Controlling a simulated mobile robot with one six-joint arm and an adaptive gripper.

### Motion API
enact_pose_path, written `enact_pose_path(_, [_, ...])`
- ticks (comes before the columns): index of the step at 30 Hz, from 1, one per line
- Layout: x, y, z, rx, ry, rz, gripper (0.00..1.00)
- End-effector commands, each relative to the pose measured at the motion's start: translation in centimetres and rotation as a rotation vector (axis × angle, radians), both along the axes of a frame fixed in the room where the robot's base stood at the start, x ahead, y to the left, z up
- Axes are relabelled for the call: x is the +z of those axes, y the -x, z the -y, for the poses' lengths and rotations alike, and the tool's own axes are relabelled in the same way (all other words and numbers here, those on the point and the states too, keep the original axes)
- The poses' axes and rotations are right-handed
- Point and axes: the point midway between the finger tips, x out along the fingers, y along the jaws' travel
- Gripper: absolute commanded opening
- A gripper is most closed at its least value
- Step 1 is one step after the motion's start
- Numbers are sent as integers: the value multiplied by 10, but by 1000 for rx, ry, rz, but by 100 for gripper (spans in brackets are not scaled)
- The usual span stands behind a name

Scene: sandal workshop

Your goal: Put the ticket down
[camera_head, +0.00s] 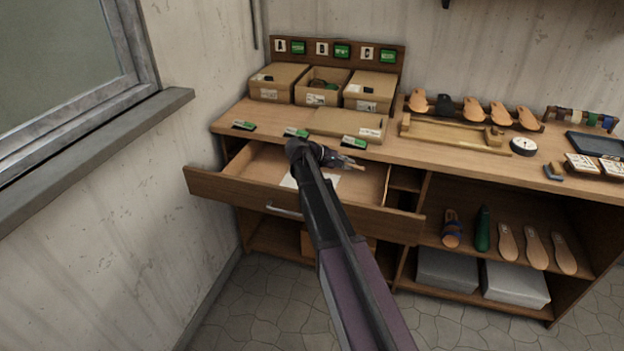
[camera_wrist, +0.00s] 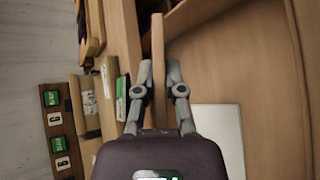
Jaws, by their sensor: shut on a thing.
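My gripper (camera_head: 347,163) is over the open drawer (camera_head: 258,165), close to the front edge of the bench top. In the wrist view its fingers (camera_wrist: 159,85) are shut on a thin tan piece (camera_wrist: 158,42), seen nearly edge-on and sticking out past the fingertips. It may be the ticket; no writing shows on it. A white sheet (camera_head: 322,184) lies flat on the drawer floor, partly hidden by my arm; it also shows in the wrist view (camera_wrist: 218,128). Green-and-white cards (camera_head: 243,125) (camera_head: 296,132) (camera_head: 354,142) stand along the bench front.
Three cardboard boxes (camera_head: 279,82) (camera_head: 325,86) (camera_head: 370,91) stand at the back under a lettered board (camera_head: 340,48). A flat cardboard box (camera_head: 340,123) lies before them. The rest of the visible drawer floor is bare. Sandal soles and a round dial (camera_head: 523,146) are to the right.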

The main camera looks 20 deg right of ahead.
Motion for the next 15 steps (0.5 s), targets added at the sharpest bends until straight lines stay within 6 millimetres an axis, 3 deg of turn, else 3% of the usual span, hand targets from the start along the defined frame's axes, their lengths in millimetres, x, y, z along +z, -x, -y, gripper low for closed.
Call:
enact_pose_path(8, [-3,0,1,2,1,1,0])
enact_pose_path(15, [-21,0,1,1,1,2,0])
